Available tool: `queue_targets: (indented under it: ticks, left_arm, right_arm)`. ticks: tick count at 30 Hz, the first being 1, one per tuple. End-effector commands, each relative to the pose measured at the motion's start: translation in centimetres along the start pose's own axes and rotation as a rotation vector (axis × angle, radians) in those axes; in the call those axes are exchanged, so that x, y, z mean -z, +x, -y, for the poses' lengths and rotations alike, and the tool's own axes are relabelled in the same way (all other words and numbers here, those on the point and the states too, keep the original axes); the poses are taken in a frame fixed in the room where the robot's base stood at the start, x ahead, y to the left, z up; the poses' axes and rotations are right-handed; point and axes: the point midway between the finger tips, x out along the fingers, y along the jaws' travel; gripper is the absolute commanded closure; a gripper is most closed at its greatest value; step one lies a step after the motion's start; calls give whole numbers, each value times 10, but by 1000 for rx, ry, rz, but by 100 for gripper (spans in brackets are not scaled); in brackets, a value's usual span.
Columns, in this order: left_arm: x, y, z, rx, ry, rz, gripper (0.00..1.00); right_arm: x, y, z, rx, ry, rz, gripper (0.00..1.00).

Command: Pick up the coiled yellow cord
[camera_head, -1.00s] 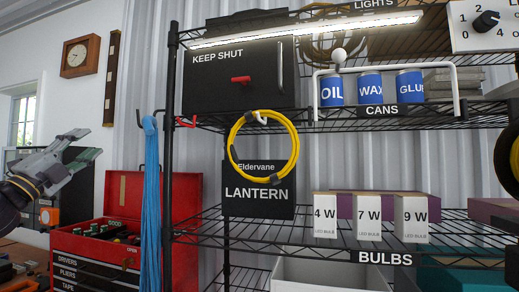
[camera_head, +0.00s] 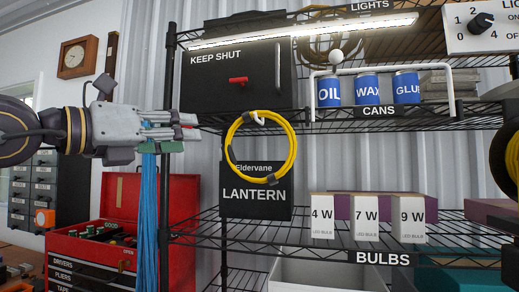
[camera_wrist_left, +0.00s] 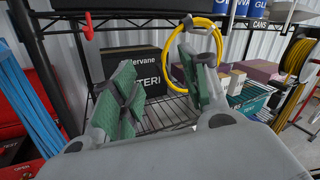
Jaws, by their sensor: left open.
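The coiled yellow cord (camera_head: 294,147) hangs as a ring from a white hook (camera_head: 257,117) on the shelf rack, in front of the black lantern box (camera_head: 235,208). Dark ties wrap parts of it. My left gripper (camera_head: 188,126) is open and empty, left of the cord and apart from it, with its fingers pointing right. In the left wrist view the cord (camera_wrist_left: 166,60) shows behind the right finger of the left gripper (camera_wrist_left: 157,75), which hides part of it. My right gripper is not in view.
A blue cord (camera_head: 147,225) hangs just below my left gripper. The rack's black post (camera_head: 170,80) stands close to the fingers. Bulb boxes (camera_head: 365,220) and cans (camera_head: 368,89) sit on shelves to the right. A red tool chest (camera_head: 185,205) stands lower left.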

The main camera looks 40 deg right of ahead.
Motion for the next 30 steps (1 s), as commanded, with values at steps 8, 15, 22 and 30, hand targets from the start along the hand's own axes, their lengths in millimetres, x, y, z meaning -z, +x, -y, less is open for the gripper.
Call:
queue_targets:
  ticks: [8,15,22,30]
  left_arm:
    - [25,-4,30,-155,229,-47,55]
    - [31,-8,37,-217,304,-47,55]
    - [30,-8,36,-220,306,-46,55]
    - [30,-2,36,-219,305,-46,55]
  right_arm:
    - [-1,1,-3,-3,-1,0,100]
    - [-1,2,-5,-6,-1,1,100]
    - [-1,2,-5,-6,-1,1,100]
    - [-1,-1,-5,-5,-1,1,100]
